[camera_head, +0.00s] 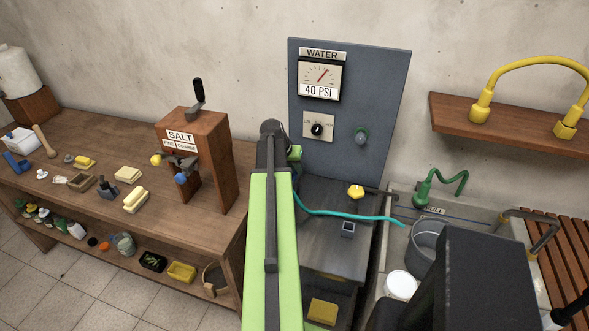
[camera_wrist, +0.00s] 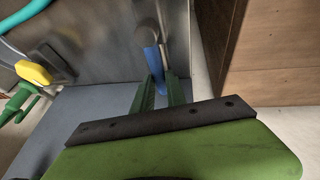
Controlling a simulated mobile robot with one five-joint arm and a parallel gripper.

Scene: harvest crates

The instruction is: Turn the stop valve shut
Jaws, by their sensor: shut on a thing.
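In the wrist view, the two green fingers of my gripper (camera_wrist: 160,82) are closed around a blue lever (camera_wrist: 153,62), one finger on each side. The lever looks like the stop valve's handle and joins a grey metal fitting (camera_wrist: 145,32) at its upper end in the picture. The lever's lower tip is between the fingers. In the head view, my green arm hides the lever and most of the gripper.
A blue-grey panel (camera_head: 345,150) carries a gauge labelled 40 PSI (camera_head: 319,80) and a dial (camera_head: 317,129). A yellow knob (camera_head: 355,191) and a teal hose (camera_head: 340,214) are right of my arm. A wooden salt box (camera_head: 215,150) stands left.

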